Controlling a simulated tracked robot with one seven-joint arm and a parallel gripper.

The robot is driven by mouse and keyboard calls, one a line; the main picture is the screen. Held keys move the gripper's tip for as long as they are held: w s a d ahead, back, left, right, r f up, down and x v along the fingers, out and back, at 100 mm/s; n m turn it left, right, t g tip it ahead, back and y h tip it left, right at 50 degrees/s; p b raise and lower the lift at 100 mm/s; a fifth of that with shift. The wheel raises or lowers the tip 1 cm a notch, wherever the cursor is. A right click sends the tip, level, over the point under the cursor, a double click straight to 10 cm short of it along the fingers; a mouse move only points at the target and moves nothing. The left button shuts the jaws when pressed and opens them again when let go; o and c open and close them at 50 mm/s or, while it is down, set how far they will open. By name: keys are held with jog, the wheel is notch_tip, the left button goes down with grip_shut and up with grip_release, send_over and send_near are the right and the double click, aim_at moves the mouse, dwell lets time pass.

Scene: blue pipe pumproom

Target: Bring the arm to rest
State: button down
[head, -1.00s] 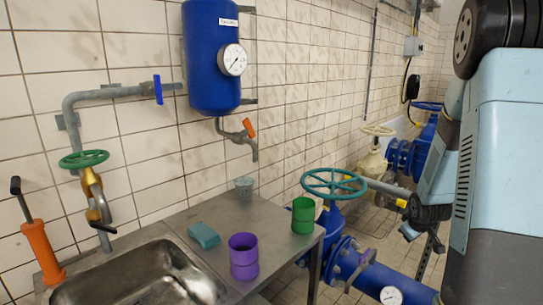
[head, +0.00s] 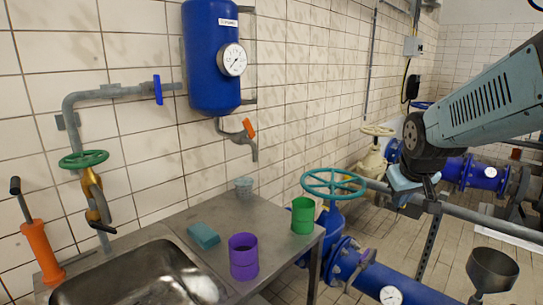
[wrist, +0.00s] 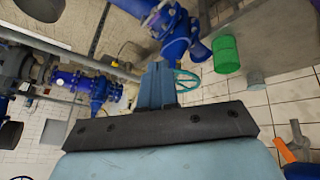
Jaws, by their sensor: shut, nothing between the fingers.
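My arm reaches in from the right edge of the head view, over the pipes. My gripper (head: 401,184) hangs at its end, just right of the teal handwheel (head: 334,183) in the picture, apart from the steel table. In the wrist view the blue-grey fingers (wrist: 158,85) are together, with nothing between them. The teal handwheel shows behind them there, and the green cup (wrist: 226,54) is to their right.
The steel table (head: 197,218) bears a purple cup (head: 243,257), a green cup (head: 302,215), a teal sponge (head: 204,235) and a small grey cup (head: 244,187). Blue pipes (head: 395,287) run at floor level. A grey funnel (head: 492,270) stands lower right.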

jog(key=s+a+r, duration=0.2)
jog(key=s+a, duration=0.1)
jog(key=s, duration=0.3)
jog(key=s+a+r+m+y, duration=0.1)
jog(key=s+a+r, duration=0.2)
jog(key=s, duration=0.3)
jog(key=shift+s, duration=0.4)
